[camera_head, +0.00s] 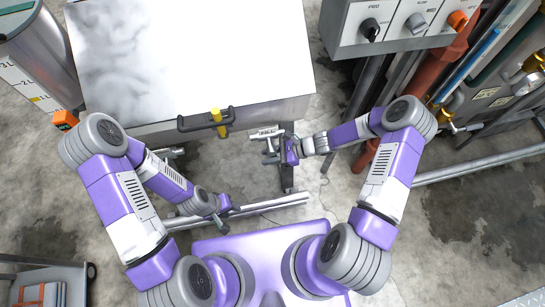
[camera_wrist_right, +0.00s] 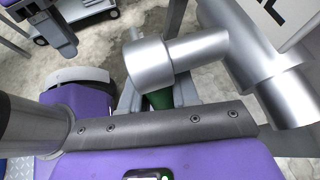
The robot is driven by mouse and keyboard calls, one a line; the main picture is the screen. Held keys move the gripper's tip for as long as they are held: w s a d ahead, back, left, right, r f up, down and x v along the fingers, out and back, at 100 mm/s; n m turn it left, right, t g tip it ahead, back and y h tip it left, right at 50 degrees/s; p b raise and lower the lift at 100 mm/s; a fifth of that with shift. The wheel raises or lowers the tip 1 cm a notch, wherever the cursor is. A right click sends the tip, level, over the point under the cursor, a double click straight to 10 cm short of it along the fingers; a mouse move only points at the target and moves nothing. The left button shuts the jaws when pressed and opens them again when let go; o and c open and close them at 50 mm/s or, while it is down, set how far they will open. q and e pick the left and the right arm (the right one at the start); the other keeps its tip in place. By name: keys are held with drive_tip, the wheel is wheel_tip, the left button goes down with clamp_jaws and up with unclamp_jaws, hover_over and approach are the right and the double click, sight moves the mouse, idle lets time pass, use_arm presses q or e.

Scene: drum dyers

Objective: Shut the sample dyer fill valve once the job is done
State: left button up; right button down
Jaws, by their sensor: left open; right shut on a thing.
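The sample dyer (camera_head: 200,55) is a white-topped box in the upper middle of the head view. My left gripper (camera_head: 222,212) is open and empty, low in front of the dyer.
A black handle with a yellow clamp (camera_head: 217,117) is on the dyer's front edge. A control box with knobs (camera_head: 390,25) and red pipes (camera_head: 440,60) stand at upper right. A marked metal tank (camera_head: 30,55) is at upper left, and a cart (camera_head: 50,275) at lower left.

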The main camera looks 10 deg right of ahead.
drive_tip(key=shift+a+y+b, duration=0.45)
drive_tip(key=shift+y+b, duration=0.15)
drive_tip(key=shift+y, duration=0.5)
drive_tip(key=shift+a+r, duration=0.1)
drive_tip(key=shift+r, duration=0.05)
drive_tip(key=c, duration=0.9)
unclamp_jaws()
drive_tip(key=p+v, duration=0.1)
drive_tip(key=v, duration=0.6)
drive_tip(key=shift+s+d+p, duration=0.1)
drive_tip(key=shift+d+p, duration=0.2)
drive_tip(key=shift+p, duration=0.05)
